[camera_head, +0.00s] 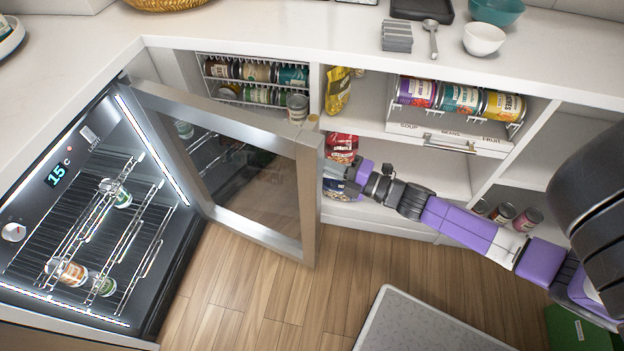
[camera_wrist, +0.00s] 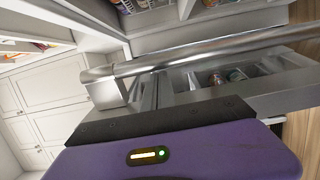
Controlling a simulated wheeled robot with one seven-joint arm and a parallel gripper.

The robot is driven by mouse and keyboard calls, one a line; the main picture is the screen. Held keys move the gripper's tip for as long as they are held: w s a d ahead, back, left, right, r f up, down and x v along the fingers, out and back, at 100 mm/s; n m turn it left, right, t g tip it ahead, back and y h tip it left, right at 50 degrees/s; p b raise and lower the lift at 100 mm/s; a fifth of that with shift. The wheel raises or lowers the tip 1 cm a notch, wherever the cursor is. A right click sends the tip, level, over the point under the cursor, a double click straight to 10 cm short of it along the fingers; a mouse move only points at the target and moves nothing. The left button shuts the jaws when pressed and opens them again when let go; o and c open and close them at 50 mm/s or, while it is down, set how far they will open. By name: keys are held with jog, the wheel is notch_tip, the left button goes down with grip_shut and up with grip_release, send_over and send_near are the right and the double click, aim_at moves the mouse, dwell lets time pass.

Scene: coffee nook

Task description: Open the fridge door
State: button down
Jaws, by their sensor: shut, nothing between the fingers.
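The fridge (camera_head: 75,215) stands at the left in the head view, its lit interior exposed, with wire racks and several cans inside. Its glass door (camera_head: 235,165) with a metal frame stands wide open, swung out toward the shelves. My gripper (camera_head: 352,180) is shut and empty, just right of the door's free edge, on the outer side. I cannot tell whether it touches the door. In the wrist view, the door's metal bar handle (camera_wrist: 215,50) crosses the picture beyond my gripper's purple body (camera_wrist: 185,150). The handle is not between the fingers.
White shelves with packets and can racks (camera_head: 460,100) stand behind and right of the door. A white counter (camera_head: 300,30) runs above. A grey mat (camera_head: 425,325) lies on the wooden floor. A green box (camera_head: 575,330) is at the lower right. Floor below the door is clear.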

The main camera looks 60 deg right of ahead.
jog(key=w+d+n+y+b, duration=0.1)
jog(key=w+d+b, duration=0.2)
jog(key=d, duration=0.8)
jog(key=shift+d+y+b, duration=0.15)
jog(key=shift+y+b, duration=0.15)
jog(key=shift+b, duration=0.75)
jog(key=s+d, duration=0.1)
jog(key=s, duration=0.6)
jog(key=shift+s, duration=0.4)
